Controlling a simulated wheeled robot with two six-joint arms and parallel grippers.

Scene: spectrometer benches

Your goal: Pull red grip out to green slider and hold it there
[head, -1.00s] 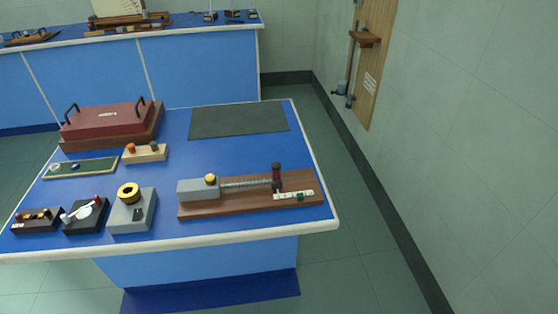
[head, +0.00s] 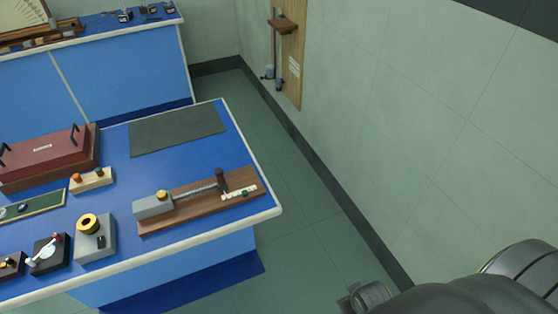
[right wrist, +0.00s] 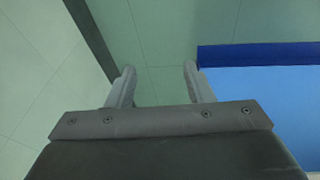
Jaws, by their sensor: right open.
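The spring device stands on a brown wooden base (head: 190,207) at the right front of the blue bench. A grey block with a yellow knob sits at its left end, and a spring runs right to an upright dark red grip (head: 221,180). A pale scale strip with a small green slider (head: 245,193) lies just right of the grip, near the front edge of the base. My right gripper (right wrist: 158,75) is open and empty in the right wrist view, over the floor beside the bench. In the head view my right arm shows at the lower right. My left gripper is not in view.
A dark red lidded box (head: 45,158), a grey mat (head: 176,130) and a grey box with a yellow ring (head: 95,238) share the bench (head: 150,165). A wall (head: 400,120) with a wooden panel (head: 288,60) stands right. Floor lies clear between.

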